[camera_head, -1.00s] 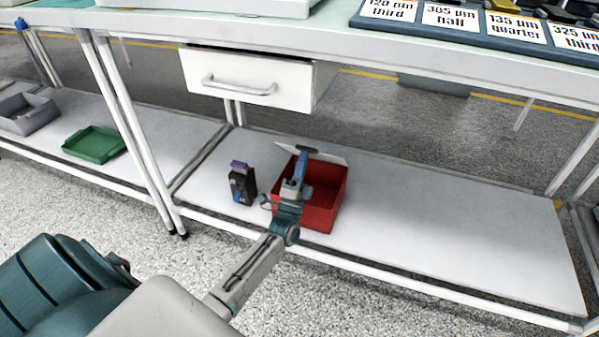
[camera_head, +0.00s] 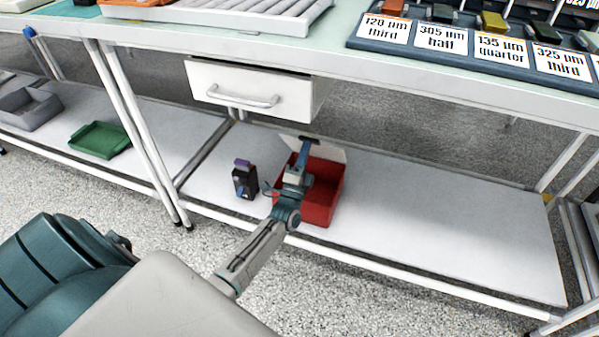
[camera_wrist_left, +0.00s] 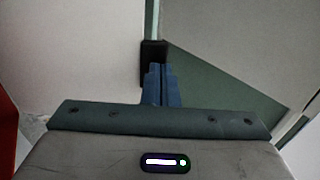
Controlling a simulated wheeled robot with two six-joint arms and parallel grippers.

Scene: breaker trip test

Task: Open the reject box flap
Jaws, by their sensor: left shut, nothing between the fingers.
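The red reject box (camera_head: 318,208) stands on the lower shelf under the bench. Its pale flap (camera_head: 328,153) is raised at the back edge, and the red inside shows. My left gripper (camera_head: 308,143) reaches over the box with its fingers against or just in front of the flap; contact is unclear. The left wrist view shows the blue fingers (camera_wrist_left: 161,84) together and empty, beside a small dark block (camera_wrist_left: 153,62) that I cannot identify surely. A red edge (camera_wrist_left: 6,130) shows at the left there. My right gripper is not in view.
A small black device (camera_head: 244,181) with a purple top stands left of the box. A white drawer (camera_head: 255,85) hangs above. A green tray (camera_head: 100,139) and a grey bin (camera_head: 29,108) are on the left shelf. The shelf right of the box is clear.

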